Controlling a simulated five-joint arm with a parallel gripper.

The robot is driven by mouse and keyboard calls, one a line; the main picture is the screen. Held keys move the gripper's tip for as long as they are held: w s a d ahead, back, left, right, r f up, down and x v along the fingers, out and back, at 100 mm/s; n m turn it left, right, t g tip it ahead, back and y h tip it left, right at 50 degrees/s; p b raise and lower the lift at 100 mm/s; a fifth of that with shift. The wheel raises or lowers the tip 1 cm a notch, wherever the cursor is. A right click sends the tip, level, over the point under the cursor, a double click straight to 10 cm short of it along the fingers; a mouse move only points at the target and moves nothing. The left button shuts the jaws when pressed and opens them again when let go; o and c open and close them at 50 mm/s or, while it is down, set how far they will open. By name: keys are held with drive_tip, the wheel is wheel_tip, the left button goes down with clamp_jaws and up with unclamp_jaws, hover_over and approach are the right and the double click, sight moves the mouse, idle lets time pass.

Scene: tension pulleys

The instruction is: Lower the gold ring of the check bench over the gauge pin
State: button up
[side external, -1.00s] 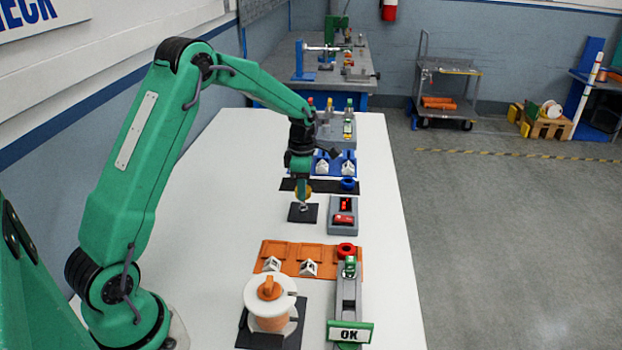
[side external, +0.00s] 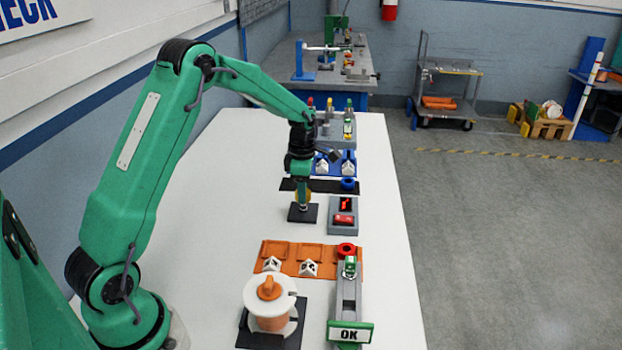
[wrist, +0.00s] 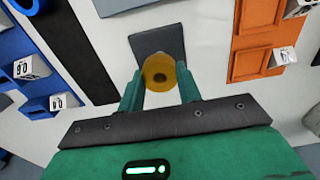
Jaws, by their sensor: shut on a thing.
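The gold ring (wrist: 158,66) is between the fingers of my gripper (wrist: 158,84) in the wrist view, its dark hole facing the camera. My gripper (side external: 303,194) is shut on it and points straight down over the small dark plate (side external: 294,217) of the check bench. Only a sliver of gold shows in the side view. The dark plate (wrist: 172,36) also shows beyond the ring in the wrist view. The gauge pin is hidden by the ring and fingers; I cannot tell how far the ring is around it.
An orange tray (side external: 287,252) with white pieces lies nearer the camera, by a spool (side external: 271,318). A blue rack (side external: 336,168) and black strip stand behind. White table is clear left of the plate.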

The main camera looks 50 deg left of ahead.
drive_tip(key=shift+f, duration=0.95)
idle(0.8)
drive_tip(key=o, duration=1.4)
drive_tip(key=shift+r, duration=0.1)
drive_tip(key=shift+r, duration=3.9)
